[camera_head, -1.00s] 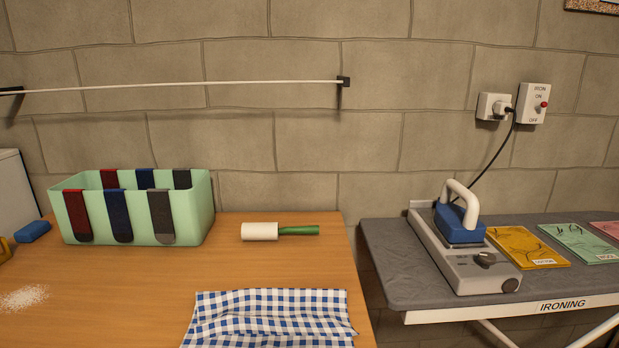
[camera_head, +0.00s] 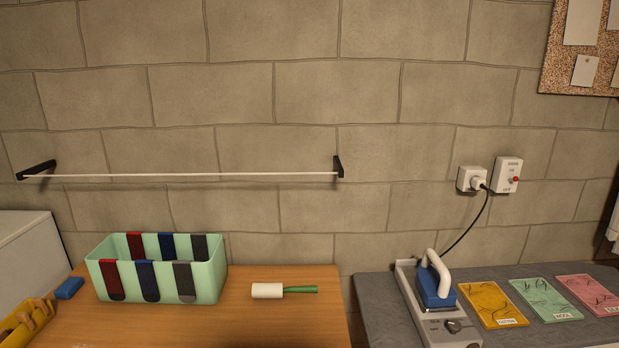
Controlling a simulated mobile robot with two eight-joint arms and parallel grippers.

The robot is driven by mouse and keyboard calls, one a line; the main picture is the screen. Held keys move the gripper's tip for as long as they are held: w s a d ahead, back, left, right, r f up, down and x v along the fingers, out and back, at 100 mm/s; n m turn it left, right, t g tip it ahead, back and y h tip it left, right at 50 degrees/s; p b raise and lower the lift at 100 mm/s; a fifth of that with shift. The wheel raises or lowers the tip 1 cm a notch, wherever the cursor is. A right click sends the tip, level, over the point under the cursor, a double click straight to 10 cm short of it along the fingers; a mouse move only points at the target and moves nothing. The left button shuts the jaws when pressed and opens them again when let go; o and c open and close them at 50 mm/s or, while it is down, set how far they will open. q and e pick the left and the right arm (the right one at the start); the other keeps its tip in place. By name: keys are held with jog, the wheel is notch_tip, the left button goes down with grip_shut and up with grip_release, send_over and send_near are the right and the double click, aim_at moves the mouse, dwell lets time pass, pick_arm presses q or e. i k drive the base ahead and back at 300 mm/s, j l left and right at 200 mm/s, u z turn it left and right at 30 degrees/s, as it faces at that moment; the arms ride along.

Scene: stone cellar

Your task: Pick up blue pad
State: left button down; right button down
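A small blue pad (camera_head: 69,288) lies flat on the wooden table at the far left. It is just left of the mint green bin and behind the yellow container. Nothing touches it that I can see. Neither of my grippers shows in the head view.
The mint green bin (camera_head: 207,281) has dark red, blue and grey strips over its walls. A yellow container (camera_head: 10,339) stands at the lower left. A white roller with a green handle (camera_head: 267,290) lies on the table (camera_head: 240,325).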

aim_at(68, 288)
jog(key=u, duration=1.55)
